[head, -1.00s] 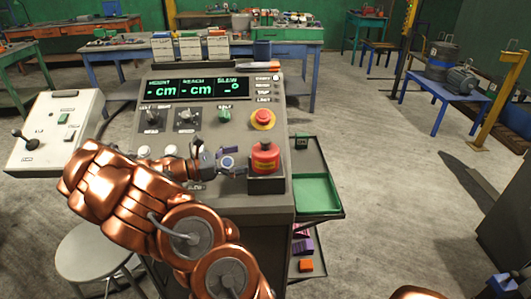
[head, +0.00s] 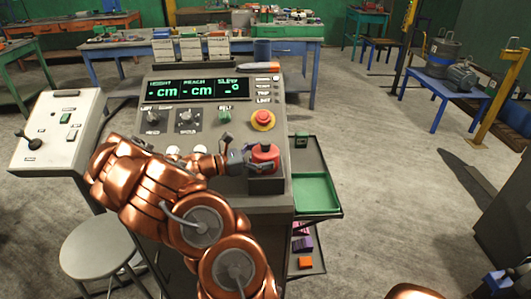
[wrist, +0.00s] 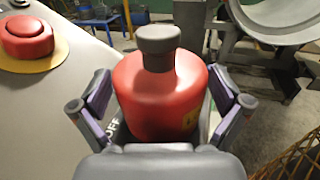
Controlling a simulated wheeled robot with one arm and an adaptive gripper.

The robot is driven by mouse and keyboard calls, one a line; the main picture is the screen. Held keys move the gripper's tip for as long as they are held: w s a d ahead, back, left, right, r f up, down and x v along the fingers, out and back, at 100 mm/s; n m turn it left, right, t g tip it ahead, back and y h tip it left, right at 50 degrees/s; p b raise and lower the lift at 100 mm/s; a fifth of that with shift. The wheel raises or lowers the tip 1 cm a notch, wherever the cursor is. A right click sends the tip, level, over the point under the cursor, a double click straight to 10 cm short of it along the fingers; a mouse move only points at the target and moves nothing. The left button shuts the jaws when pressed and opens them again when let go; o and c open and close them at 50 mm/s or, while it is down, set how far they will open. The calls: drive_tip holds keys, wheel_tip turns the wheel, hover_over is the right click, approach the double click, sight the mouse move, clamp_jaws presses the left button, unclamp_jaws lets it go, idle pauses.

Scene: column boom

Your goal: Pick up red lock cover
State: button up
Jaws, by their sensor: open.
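The red lock cover (head: 265,155) stands upright on a dark block at the console's lower right corner. In the wrist view the red lock cover (wrist: 160,90) is a rounded red body with a grey knob on top and a bit of yellow label. My gripper (head: 245,160) is at its left side in the head view. In the wrist view my gripper (wrist: 162,110) is open, with one finger on each side of the cover. I cannot tell whether the fingers touch it. The cover's lower part is hidden by my gripper.
A red stop button (head: 263,119) on a yellow ring sits just behind the cover. The console (head: 215,125) has knobs and a display. A green tray (head: 316,193) is at its right. A stool (head: 95,250) stands at the lower left.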

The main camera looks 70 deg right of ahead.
drive_tip(key=c, duration=1)
drive_tip(key=shift+r, duration=0.1)
